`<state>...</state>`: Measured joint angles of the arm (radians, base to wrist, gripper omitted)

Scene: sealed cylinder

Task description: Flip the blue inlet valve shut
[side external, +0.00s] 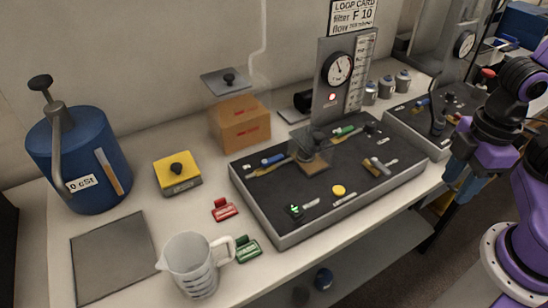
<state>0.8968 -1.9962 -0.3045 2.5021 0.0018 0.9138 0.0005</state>
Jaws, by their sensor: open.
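The blue valve handle (272,159) lies at the back left of the black-topped panel (330,195), on a brass-coloured pipe. It looks turned roughly along the panel's back edge; its exact setting is too small to tell. My gripper (458,190) is at the right, open and empty, pointing down near the bench's front edge. It is well apart from the blue handle, with most of the panel between them.
A clear box (312,150) stands mid-panel, with a green handle (345,130) behind it and a gauge post (338,75) at the back. A yellow block (178,172), measuring jug (197,265) and blue tank (85,160) stand left. A second panel (430,125) is at right.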

